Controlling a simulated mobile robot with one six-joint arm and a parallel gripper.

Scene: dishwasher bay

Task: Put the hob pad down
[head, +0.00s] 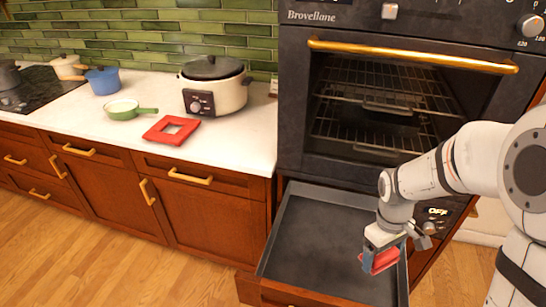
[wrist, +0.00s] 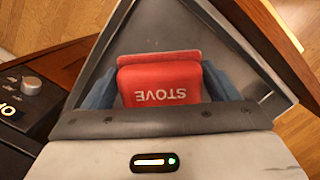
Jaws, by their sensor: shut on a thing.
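The hob pad (head: 384,261) is red; in the wrist view the pad (wrist: 160,84) shows the word STOVE upside down. My gripper (head: 378,252) is shut on it, with one blue-grey finger at each side in the wrist view. The pad is held over the right part of the open drawer (head: 318,232) below the oven. I cannot tell how high it is above the drawer floor. My gripper hides part of the pad.
The drawer floor looks bare. On the counter are a red square frame (head: 158,136), a green pan (head: 122,109), a blue pot (head: 103,82) and a slow cooker (head: 228,94). Clear counter lies around the frame.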

